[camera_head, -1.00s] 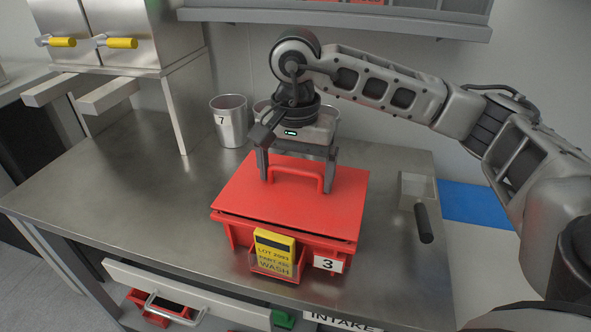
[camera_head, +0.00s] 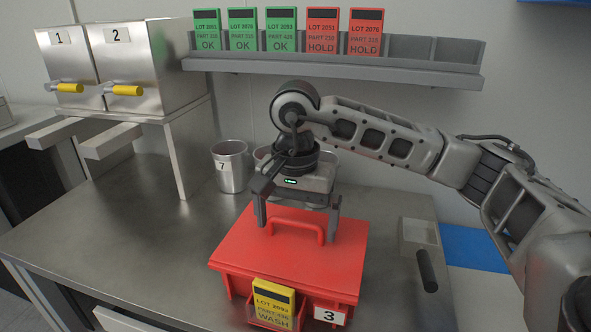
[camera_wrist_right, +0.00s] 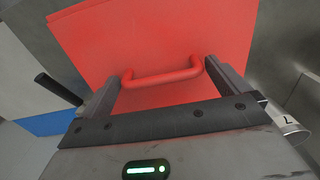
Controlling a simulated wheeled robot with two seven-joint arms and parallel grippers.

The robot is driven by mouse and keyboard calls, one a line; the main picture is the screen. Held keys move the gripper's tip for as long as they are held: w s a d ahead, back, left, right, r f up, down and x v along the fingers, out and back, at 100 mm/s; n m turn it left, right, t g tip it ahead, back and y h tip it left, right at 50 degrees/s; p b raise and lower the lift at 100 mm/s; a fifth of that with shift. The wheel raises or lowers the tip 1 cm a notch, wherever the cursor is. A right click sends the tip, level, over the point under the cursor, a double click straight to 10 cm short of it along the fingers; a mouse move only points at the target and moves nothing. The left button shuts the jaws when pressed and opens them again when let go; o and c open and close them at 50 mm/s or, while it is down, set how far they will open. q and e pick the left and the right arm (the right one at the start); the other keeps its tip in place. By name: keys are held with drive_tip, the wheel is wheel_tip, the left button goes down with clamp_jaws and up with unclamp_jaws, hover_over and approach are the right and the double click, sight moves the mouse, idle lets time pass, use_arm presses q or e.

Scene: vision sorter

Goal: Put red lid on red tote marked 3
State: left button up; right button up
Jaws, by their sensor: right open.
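The red lid (camera_head: 250,247) lies flat over the red tote (camera_head: 240,286), which carries a white label (camera_head: 330,315) reading 3. Whether the lid's rim is fully seated all round is hard to tell. My right gripper (camera_head: 297,231) is open, its fingers pointing down outside the two ends of the lid's raised handle (camera_head: 305,226). In the right wrist view, the handle (camera_wrist_right: 165,79) lies between the fingers, with small gaps beside it, above the lid (camera_wrist_right: 160,35). My left gripper is not in view.
A yellow WASH card (camera_head: 272,302) stands in a holder on the tote's front. A black-handled tool (camera_head: 427,270) lies right. A shelf (camera_head: 400,76) with green and red cards hangs behind.

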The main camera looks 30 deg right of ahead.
sight(296, 222)
use_arm(q)
drive_tip(key=p, duration=0.1)
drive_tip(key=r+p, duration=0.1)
drive_tip(key=p, duration=0.1)
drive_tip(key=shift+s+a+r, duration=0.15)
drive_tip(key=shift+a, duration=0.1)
use_arm(e)
wheel_tip(296, 222, up, 16)
drive_tip(key=shift+f, duration=0.25)
drive_tip(key=shift+s+f, duration=0.1)
